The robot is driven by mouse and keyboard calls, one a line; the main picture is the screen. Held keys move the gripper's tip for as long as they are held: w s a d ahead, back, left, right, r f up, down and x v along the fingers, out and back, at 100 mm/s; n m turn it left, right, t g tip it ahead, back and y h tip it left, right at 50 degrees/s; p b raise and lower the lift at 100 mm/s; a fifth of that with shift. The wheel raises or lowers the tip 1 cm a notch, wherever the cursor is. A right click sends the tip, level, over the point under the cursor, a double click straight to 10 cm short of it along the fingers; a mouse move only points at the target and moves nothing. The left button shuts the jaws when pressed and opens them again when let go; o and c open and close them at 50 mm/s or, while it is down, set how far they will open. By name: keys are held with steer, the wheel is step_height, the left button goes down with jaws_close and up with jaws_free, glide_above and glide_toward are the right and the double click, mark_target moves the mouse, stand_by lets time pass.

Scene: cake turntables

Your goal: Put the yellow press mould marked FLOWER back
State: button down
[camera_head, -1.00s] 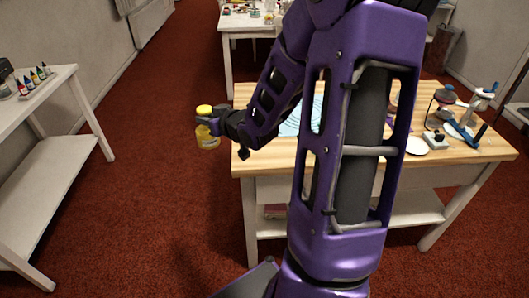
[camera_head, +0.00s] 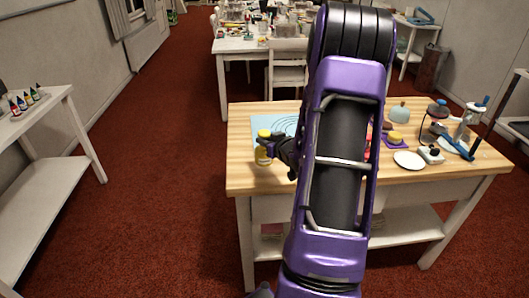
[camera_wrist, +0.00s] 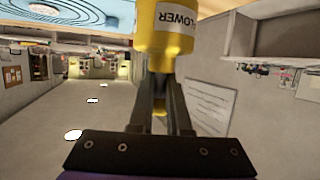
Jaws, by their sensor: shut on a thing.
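The yellow press mould (camera_head: 264,147) is in my gripper (camera_head: 277,148), over the left front part of the wooden table in the head view. In the wrist view the yellow mould (camera_wrist: 170,38) fills the top centre, with a white label reading "LOWER", its first letter out of sight. My gripper (camera_wrist: 160,95) is shut on the mould there, its two fingers reaching up to it. A light blue mat with rings (camera_head: 285,124) lies on the table just behind the mould and is partly hidden by my arm. The gap between mould and tabletop is hard to judge.
The wooden table (camera_head: 240,180) holds a white disc (camera_head: 409,160), a yellow item on a purple mat (camera_head: 395,138) and a blue-handled tool (camera_head: 470,148) at right. A white shelf (camera_head: 45,170) with small bottles stands at left. A white chair (camera_head: 288,75) stands behind the table.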

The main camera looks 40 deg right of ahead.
steer(key=shift+f, duration=1.65)
steer(key=shift+b, duration=0.3)
steer(key=shift+f, duration=0.25)
steer(key=c, duration=0.9)
jaws_free()
steer(key=shift+r, duration=0.1)
steer(key=shift+r, duration=0.25)
steer(key=p+v, duration=0.1)
steer(key=v, duration=1.1)
steer(key=shift+f, duration=0.1)
